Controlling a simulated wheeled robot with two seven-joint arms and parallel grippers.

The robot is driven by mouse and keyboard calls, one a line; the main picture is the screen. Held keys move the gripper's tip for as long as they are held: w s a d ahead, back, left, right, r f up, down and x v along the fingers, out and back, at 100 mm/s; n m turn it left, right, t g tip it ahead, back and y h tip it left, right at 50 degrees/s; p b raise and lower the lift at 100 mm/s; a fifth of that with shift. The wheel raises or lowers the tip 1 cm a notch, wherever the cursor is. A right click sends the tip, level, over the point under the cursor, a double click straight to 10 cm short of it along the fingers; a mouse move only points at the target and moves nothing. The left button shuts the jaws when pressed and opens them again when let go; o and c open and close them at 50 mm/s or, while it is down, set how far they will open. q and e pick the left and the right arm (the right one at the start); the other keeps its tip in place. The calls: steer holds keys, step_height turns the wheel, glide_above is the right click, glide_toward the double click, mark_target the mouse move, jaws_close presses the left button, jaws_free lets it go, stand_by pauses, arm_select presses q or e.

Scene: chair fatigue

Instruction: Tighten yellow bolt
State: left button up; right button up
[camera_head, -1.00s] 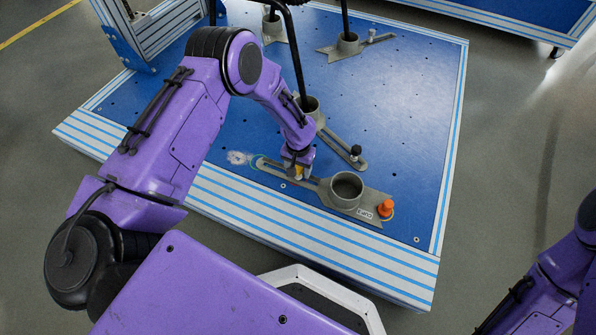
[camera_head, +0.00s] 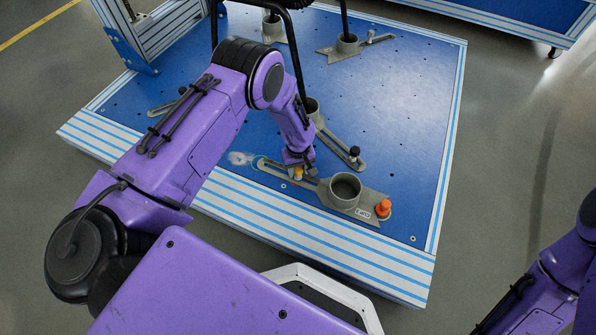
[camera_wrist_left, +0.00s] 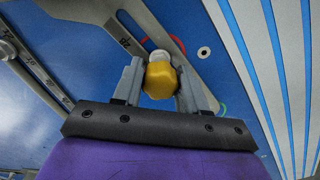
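The yellow bolt (camera_head: 298,173) stands in the slot of the grey slotted bracket (camera_head: 358,211) near the front edge of the blue platform. My left gripper (camera_head: 300,167) is over the bolt from above. In the left wrist view, the bolt's yellow head (camera_wrist_left: 160,80) sits between the two grey fingers of my left gripper (camera_wrist_left: 161,72). Both fingers appear to touch its sides, so the gripper looks shut on it. A pale round part shows just beyond the head. My right arm (camera_head: 548,275) shows at the lower right; its gripper is out of view.
An orange knob (camera_head: 383,208) stands at the bracket's right end, beside a round grey socket. A second bracket with a black knob (camera_head: 354,152) lies behind. Dark upright tubes rise from the sockets farther back. The blue platform (camera_head: 420,110) is clear at the right.

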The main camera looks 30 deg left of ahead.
arm_select(q)
steer(key=c, duration=0.5)
steer(key=m, duration=0.2)
steer(key=shift+m, duration=1.1)
steer(key=m, duration=0.3)
steer(key=shift+p, duration=0.35)
steer(key=m, duration=0.4)
steer(key=shift+m, duration=0.3)
